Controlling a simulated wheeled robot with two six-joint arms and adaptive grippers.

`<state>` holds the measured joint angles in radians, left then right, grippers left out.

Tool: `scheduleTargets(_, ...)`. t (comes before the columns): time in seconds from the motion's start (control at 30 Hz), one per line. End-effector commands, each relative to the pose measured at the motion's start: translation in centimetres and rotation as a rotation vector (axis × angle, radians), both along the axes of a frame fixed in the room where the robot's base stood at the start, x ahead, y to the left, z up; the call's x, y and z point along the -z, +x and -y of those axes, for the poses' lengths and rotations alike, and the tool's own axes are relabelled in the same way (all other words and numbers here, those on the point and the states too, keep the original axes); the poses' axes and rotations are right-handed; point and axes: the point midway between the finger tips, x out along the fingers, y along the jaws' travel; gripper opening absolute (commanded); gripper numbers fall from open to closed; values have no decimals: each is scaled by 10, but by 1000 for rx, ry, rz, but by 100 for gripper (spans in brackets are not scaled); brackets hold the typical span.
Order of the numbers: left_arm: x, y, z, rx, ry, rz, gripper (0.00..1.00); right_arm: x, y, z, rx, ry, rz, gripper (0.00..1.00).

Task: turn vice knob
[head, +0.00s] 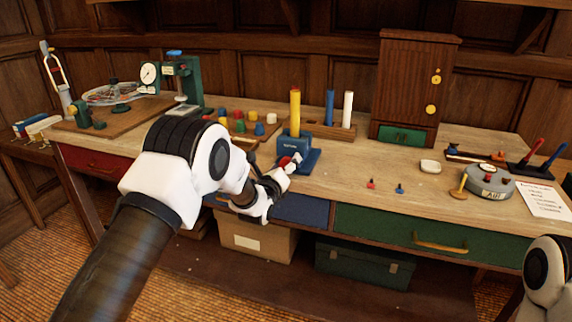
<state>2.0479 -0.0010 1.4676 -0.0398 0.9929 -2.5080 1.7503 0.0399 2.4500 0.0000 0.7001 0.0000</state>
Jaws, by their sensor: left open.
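The blue vice (309,158) stands near the front edge of the wooden bench, with a yellow rod (295,110) upright in it. A small red part, which looks like its knob (284,161), shows on its front left side. My left gripper (290,168) is open, with its fingers right at the front of the vice beside the red knob. The fingers partly hide the knob and the vice's front, and I cannot tell whether they touch. My right gripper is out of view; only part of my right arm shows at the lower right.
Behind the vice are a wooden rack (318,129) with blue and white rods and several coloured pegs. A wooden cabinet (412,85) stands at the back. A round grey device (488,182) sits at the right.

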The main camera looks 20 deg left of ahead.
Motion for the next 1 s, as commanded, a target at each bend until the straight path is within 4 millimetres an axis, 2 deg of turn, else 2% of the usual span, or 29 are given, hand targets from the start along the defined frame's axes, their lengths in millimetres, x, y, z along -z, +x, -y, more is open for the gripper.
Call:
scheduleTargets(0.1,1,7,0,0,-1,-1,73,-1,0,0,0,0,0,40)
scheduleTargets(0.3,1,7,0,0,-1,-2,73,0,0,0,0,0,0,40)
scheduleTargets(0.47,1,7,0,0,-1,-2,17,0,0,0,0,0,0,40)
scheduleTargets(0.5,1,7,0,0,-1,-2,13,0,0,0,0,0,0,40)
scheduleTargets(1.0,2,7,0,0,-79,-4,13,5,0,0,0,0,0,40)
